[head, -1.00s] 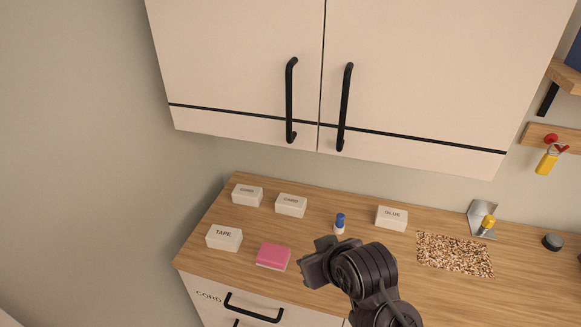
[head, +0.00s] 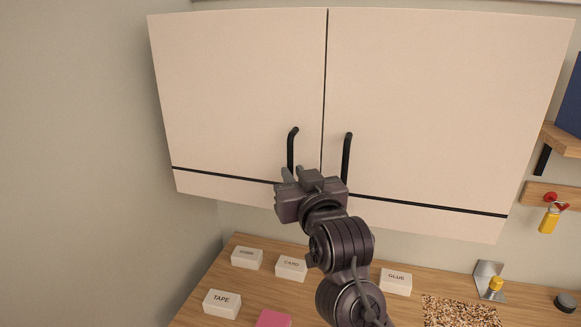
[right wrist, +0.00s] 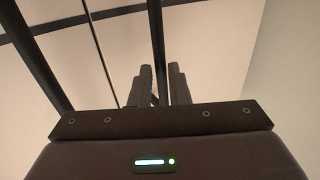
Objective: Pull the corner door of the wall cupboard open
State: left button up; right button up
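The wall cupboard has two pale doors, both closed. The corner door (head: 235,100) is the left one in the head view, beside the side wall. Its black bar handle (head: 291,150) stands near its right edge, its lower part hidden by my gripper. My right gripper (head: 299,174) is raised in front of this handle, fingers pointing at the door. In the right wrist view the fingers (right wrist: 162,85) are apart and the corner door's handle (right wrist: 157,35) lines up with the gap between them. Whether it is fully inside the gap I cannot tell. My left gripper is not in view.
The other door (head: 440,110) has its own handle (head: 347,155) close on the right. Below is a wooden counter (head: 250,285) with labelled white boxes, a pink block (head: 273,319) and a speckled mat (head: 460,311). A shelf (head: 563,139) is at the far right.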

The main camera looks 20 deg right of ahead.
jog(key=shift+w+p, duration=0.35)
jog(key=shift+w, duration=1.15)
jog(key=shift+c, duration=0.5)
grip_shut()
